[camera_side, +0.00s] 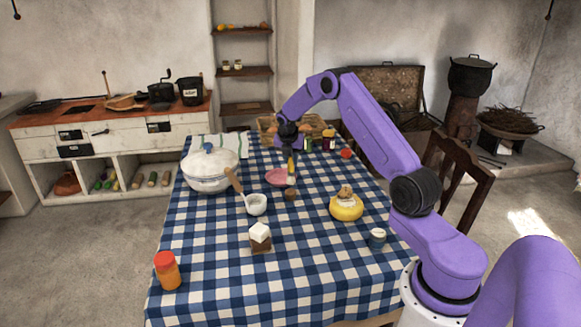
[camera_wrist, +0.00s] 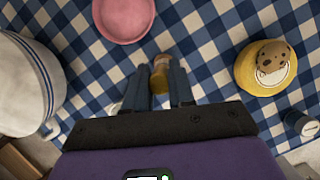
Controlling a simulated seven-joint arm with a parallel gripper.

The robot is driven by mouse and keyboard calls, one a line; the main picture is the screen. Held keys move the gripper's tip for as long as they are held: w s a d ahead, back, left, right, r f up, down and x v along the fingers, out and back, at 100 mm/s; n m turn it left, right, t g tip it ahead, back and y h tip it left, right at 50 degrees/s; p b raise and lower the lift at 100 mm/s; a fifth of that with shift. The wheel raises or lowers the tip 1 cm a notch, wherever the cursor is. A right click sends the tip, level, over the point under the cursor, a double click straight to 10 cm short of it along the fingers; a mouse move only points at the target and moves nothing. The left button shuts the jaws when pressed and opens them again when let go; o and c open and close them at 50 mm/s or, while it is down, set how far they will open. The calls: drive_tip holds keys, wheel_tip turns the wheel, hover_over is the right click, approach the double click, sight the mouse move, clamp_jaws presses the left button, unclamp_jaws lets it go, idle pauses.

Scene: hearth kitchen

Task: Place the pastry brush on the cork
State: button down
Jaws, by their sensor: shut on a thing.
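My gripper (camera_side: 290,150) is above the middle of the table, pointing down, shut on the yellow handle of the pastry brush (camera_side: 291,166). The brush hangs upright, pale end down. The small brown cork (camera_side: 291,194) stands on the checked cloth just below the brush in the side view. I cannot tell whether the two touch. In the wrist view the yellow brush (camera_wrist: 159,82) is between the fingers, and the brush and fingers hide most of what is under them.
A pink plate (camera_side: 277,177) lies close to the brush. A lidded white pot (camera_side: 210,170) is farther left.

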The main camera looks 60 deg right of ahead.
sight(290, 166)
drive_tip(key=shift+w+d+f, duration=0.15)
drive_tip(key=shift+f, duration=1.6)
drive_tip(key=shift+f, duration=0.1)
drive_tip(key=c, duration=1)
unclamp_jaws()
drive_tip(key=shift+o, duration=0.2)
